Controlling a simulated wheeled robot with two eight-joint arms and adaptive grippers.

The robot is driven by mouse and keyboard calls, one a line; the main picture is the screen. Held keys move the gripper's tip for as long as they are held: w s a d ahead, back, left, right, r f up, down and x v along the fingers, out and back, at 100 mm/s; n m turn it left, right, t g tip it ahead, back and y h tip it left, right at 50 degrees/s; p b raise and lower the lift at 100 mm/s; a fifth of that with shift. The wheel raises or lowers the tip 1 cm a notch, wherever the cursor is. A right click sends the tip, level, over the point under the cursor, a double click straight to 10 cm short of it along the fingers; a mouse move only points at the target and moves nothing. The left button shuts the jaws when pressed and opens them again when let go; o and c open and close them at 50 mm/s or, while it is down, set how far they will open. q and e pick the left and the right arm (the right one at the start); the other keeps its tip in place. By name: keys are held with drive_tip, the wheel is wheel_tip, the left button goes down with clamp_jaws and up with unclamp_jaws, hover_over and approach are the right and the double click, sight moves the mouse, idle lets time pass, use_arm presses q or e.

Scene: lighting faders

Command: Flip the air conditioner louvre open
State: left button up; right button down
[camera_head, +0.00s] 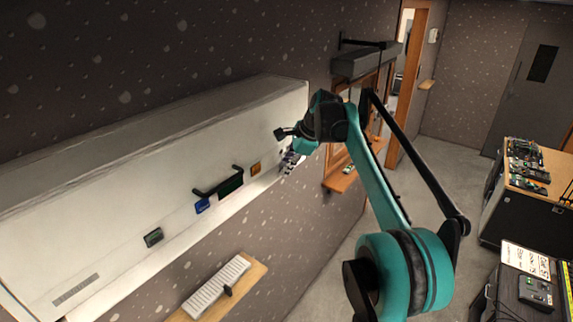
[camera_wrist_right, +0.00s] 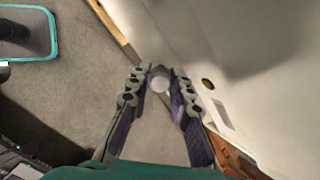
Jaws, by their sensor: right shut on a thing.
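The air conditioner (camera_head: 100,190) is a long white box along the dark wall in the head view, with its pale lower front strip (camera_head: 150,258) running to the right end; I cannot clearly tell how far its louvre stands open. My right gripper (camera_head: 290,160) is at the right end of the unit, near its lower edge. In the right wrist view, my right gripper (camera_wrist_right: 160,84) has a small round pale piece (camera_wrist_right: 160,84) between its fingertips, beside the white casing (camera_wrist_right: 235,60). The fingers hide part of the contact. My left gripper is not in view.
Below is a wooden shelf (camera_head: 252,275) with a white ridged panel (camera_head: 215,287). A wood-framed window (camera_head: 372,105) is beyond my arm. Equipment desks stand at right; grey floor between is free.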

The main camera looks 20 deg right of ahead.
idle(0.3)
drive_tip(key=c, duration=1.3)
unclamp_jaws()
drive_tip(key=shift+a, duration=0.1)
drive_tip(key=shift+c, duration=0.2)
drive_tip(key=v, duration=0.8)
drive_tip(key=shift+f, duration=0.1)
